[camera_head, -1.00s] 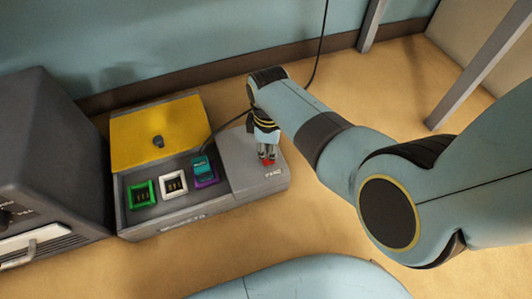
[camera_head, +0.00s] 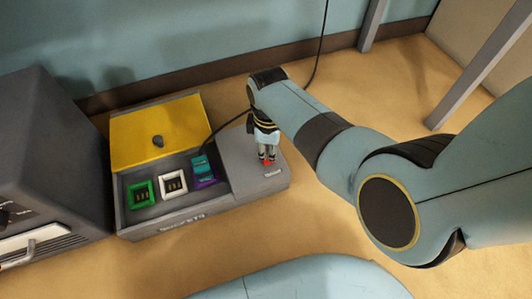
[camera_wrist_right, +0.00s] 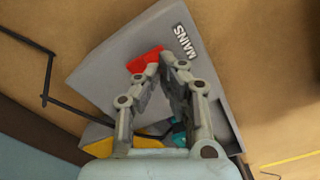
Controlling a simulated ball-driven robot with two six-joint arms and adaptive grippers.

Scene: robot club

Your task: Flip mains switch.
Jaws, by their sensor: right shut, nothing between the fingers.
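The mains switch is a small red rocker (camera_head: 268,162) on the grey right-hand block of the console (camera_head: 250,181). My right gripper (camera_head: 267,157) points down over it with its fingers shut and empty, the tips at the switch. In the right wrist view the red switch (camera_wrist_right: 146,58) shows just beyond the fingertips (camera_wrist_right: 165,62), close to or touching them. My left gripper is not in view.
The console has a yellow panel (camera_head: 140,130) with a dark knob, and green (camera_head: 141,194), white (camera_head: 173,184) and purple sockets. A teal plug (camera_head: 200,164) with a black cable stands in the purple one. A dark grey box (camera_head: 45,160) is close on the left. The floor in front is clear.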

